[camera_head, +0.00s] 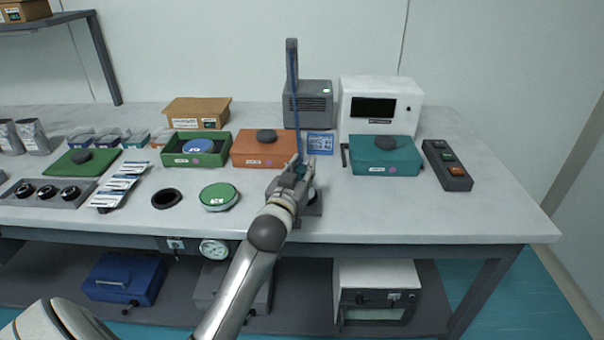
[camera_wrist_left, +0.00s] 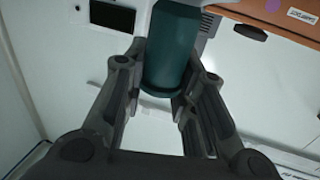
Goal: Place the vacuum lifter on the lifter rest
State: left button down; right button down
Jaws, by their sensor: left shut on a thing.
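My left gripper (camera_head: 298,172) is over the front middle of the table, shut on a teal cylindrical handle, which I take to be the vacuum lifter's. In the left wrist view the teal handle (camera_wrist_left: 172,55) stands between the fingers (camera_wrist_left: 160,105). In the head view my gripper hides most of the lifter. A blue hose-like strip (camera_head: 295,105) runs up from the gripper along a tall grey post. A dark grey block (camera_head: 314,207), possibly the lifter rest, shows partly behind and right of the gripper; I cannot tell whether the lifter touches it. My right gripper is not in view.
Behind stand an orange box (camera_head: 262,150), a teal box (camera_head: 384,160) and a white oven-like device (camera_head: 406,92). Left are a green round disc (camera_head: 219,195), a black ring (camera_head: 166,198) and an open green tray (camera_head: 169,158). The table's front right (camera_head: 420,215) is clear.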

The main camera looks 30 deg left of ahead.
pick_arm(q)
jog(key=shift+f, duration=0.5)
jog(key=shift+f, duration=0.1)
jog(key=c, duration=1.2)
grip_release()
jog(key=shift+f, duration=0.1)
jog(key=shift+r, duration=0.25)
jog(key=shift+s+d+f, duration=0.1)
jog(key=shift+s+f, duration=0.05)
jog(key=shift+s, duration=0.2)
jog(key=b+v, duration=0.1)
jog(key=v, duration=1)
jog(key=shift+s, duration=0.2)
